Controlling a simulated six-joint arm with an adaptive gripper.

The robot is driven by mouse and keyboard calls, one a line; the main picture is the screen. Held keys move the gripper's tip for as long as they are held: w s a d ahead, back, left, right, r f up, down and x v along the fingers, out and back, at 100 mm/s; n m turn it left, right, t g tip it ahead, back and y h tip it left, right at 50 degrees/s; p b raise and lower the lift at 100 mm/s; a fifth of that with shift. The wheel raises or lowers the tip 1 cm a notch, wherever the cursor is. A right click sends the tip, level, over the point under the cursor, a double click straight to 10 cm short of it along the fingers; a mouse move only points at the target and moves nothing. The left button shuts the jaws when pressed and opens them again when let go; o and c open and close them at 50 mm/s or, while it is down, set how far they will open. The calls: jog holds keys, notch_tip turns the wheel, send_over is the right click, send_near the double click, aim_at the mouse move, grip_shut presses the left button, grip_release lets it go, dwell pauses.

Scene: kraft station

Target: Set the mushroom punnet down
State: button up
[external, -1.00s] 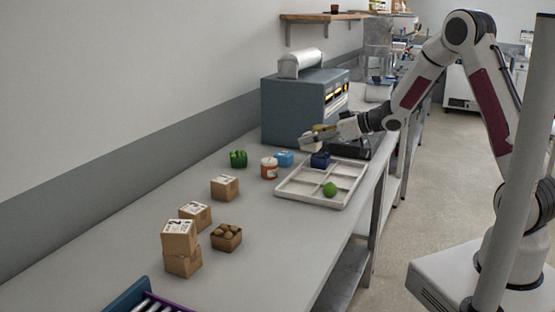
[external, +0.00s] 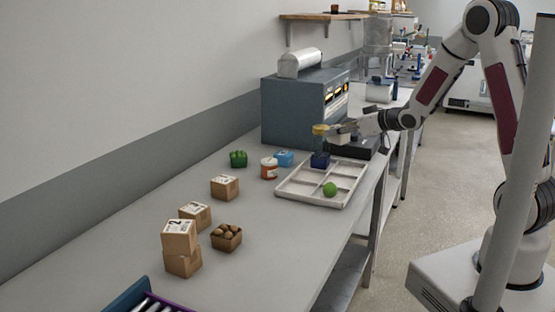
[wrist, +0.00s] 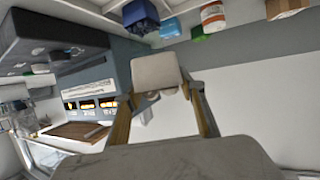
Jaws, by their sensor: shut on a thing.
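My gripper (external: 328,131) hangs above the back of the white divided tray (external: 301,198), near the front of the blue-grey machine. In the wrist view my gripper (wrist: 162,96) is shut on a pale grey-white punnet (wrist: 157,71), one finger on each side. Small pale round shapes, likely mushrooms, show along the punnet's near edge. The punnet looks tilted and appears clear of any surface. In the external view the punnet is small and hard to make out beside my fingers. A dark blue item (external: 320,160) stands in a back compartment, and a round green item (external: 330,189) sits in a front one.
The blue-grey machine (external: 290,112) and a dark low device (external: 367,146) stand close to my gripper. A green punnet (external: 238,159), a jar (external: 269,169) and a light-blue box (external: 284,158) are left of the tray. Cartons (external: 180,238) and a brown punnet (external: 226,237) stand nearer.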

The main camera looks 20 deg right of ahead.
jog(key=d+f+m+t+h, duration=0.1)
jog(key=d+m+h, duration=0.4)
jog(key=d, duration=0.9)
jog(key=shift+s+h, duration=0.35)
jog(key=shift+h, duration=0.15)
jog(key=shift+a, duration=0.15)
dwell(0.4)
jog(key=s+a+f+n+g+y, duration=0.1)
jog(key=s+a+n+y, duration=0.15)
jog(key=a, duration=1.05)
jog(key=s+a+f+n+y, duration=0.1)
jog(key=a+n+y, duration=0.15)
jog(key=a, duration=0.95)
jog(key=s+a+n+g+y, duration=0.1)
jog(key=s+a, duration=0.3)
jog(key=a, duration=0.5)
jog(key=s+a+n+g+y, duration=0.1)
jog(key=s+a+y, duration=0.1)
jog(key=s+a, duration=0.3)
jog(key=s+a+r+n+y, duration=0.1)
jog(key=s+a, duration=0.3)
jog(key=a, duration=0.9)
jog(key=shift+s+a+n+g, duration=0.15)
jog(key=shift+a+n+g, duration=0.25)
jog(key=shift+f, duration=3.2)
jog(key=shift+f, duration=1.85)
